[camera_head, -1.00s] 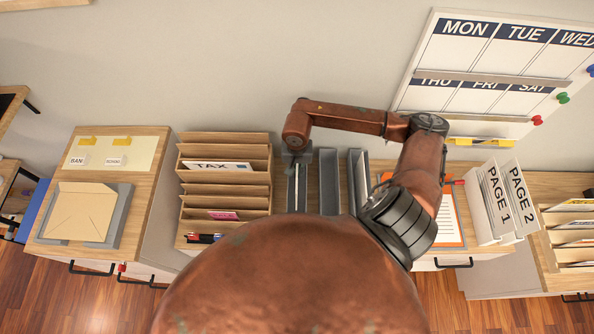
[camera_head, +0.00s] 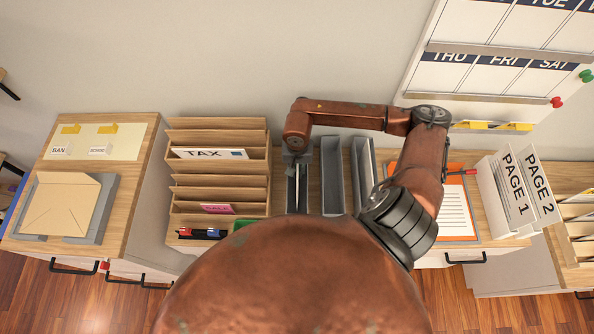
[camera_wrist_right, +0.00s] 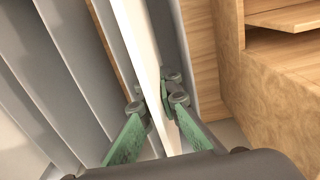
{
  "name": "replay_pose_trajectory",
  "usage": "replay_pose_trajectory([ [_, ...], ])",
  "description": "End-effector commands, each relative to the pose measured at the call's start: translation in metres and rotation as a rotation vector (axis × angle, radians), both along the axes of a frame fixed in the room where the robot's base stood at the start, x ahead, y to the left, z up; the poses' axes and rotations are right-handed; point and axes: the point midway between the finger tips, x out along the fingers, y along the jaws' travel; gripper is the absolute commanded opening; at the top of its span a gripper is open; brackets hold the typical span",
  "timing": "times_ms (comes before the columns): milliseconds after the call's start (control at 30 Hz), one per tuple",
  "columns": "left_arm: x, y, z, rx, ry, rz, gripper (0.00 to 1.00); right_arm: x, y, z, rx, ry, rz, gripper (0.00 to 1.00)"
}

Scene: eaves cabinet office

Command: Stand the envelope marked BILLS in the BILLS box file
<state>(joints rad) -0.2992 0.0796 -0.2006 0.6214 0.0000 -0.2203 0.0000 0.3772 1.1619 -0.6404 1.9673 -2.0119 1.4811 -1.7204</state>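Three grey box files stand in a row on the desk: the left one (camera_head: 289,200), the middle one (camera_head: 333,178) and the right one (camera_head: 365,172). A pale envelope (camera_head: 297,192) stands on edge in the left file, seen as a thin strip. It also shows between the walls in the right wrist view (camera_wrist_right: 142,35). No mark can be read on the envelope or files. My right gripper (camera_head: 298,157) is at the far end of the left file. In the wrist view its green-padded fingers (camera_wrist_right: 159,100) close around the envelope's edge. My left gripper is not in view.
A wooden sorter (camera_head: 260,170) with a TAX envelope (camera_head: 209,154) stands left of the files. Further left, a tan envelope (camera_head: 62,205) lies on a grey tray (camera_head: 98,225).

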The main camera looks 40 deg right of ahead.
Motion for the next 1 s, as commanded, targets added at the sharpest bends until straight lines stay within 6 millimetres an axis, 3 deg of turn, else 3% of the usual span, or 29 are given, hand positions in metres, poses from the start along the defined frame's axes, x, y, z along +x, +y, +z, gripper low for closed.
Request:
replay_pose_trajectory([
  [367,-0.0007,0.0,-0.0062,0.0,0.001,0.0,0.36,0.0,0.0002,-0.0059,0.001,-0.001,0.0,0.0],
  [700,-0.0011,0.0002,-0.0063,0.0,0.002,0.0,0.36,0.0,0.0001,-0.0061,0.0,0.0,0.0,0.25],
  [933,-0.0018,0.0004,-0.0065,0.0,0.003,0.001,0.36,-0.0003,0.0001,-0.0065,0.001,0.001,0.0,0.22],
  [1000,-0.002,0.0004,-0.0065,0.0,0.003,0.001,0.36,-0.0003,0.0001,-0.0066,0.001,0.001,0.0,0.27],
])
